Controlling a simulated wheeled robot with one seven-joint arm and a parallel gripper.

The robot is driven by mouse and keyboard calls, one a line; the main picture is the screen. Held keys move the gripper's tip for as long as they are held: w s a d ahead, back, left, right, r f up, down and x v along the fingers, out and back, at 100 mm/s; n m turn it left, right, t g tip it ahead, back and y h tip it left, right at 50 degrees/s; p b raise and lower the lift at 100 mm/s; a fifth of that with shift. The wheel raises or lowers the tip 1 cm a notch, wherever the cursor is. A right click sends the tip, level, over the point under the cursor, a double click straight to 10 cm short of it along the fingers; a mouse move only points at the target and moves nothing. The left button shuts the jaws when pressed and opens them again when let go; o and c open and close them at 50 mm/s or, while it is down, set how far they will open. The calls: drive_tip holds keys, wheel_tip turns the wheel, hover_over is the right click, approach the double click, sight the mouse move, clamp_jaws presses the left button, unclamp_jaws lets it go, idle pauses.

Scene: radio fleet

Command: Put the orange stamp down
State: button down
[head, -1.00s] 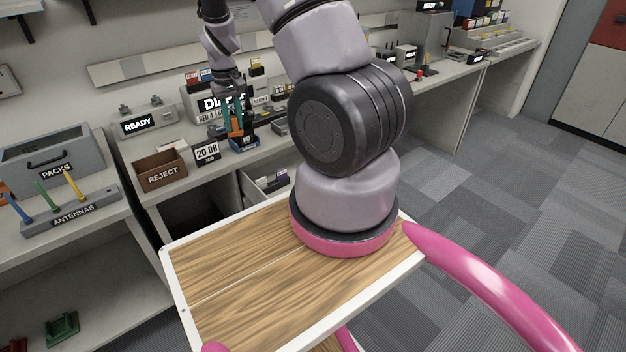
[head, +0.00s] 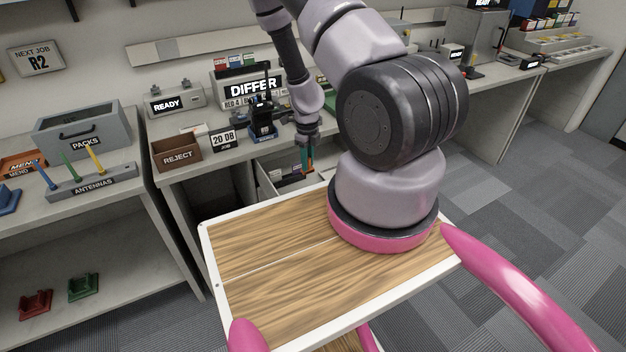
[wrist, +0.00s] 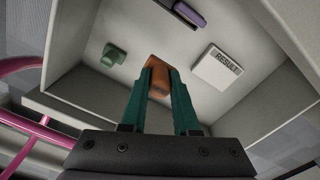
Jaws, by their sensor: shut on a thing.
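My gripper (wrist: 160,84), with dark green fingers, is shut on the orange stamp (wrist: 158,66), which shows between and just past the fingertips in the wrist view. In the head view my gripper (head: 307,158) hangs over the open drawer (head: 263,178) below the counter. The drawer's pale floor (wrist: 135,22) holds a green stamp-like piece (wrist: 114,55), a purple item in a dark holder (wrist: 188,12) and a white card marked RESULT (wrist: 217,68). The wrist view does not settle whether the orange stamp touches the floor.
Drawer walls surround the gripper. On the counter above are a brown REJECT bin (head: 177,151), a 20 DB sign (head: 223,140), a radio on a blue stand (head: 263,117) and a DIFFER display (head: 253,88). Bare drawer floor shows around the stamp.

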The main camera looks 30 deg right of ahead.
wheel_tip(320, 180, down, 9)
drive_tip(key=shift+f, duration=0.2)
idle(0.4)
drive_tip(key=c, duration=0.7)
unclamp_jaws()
drive_tip(key=shift+f, duration=0.1)
drive_tip(key=shift+o, duration=0.2)
wheel_tip(320, 180, up, 12)
drive_tip(key=shift+r, duration=0.2)
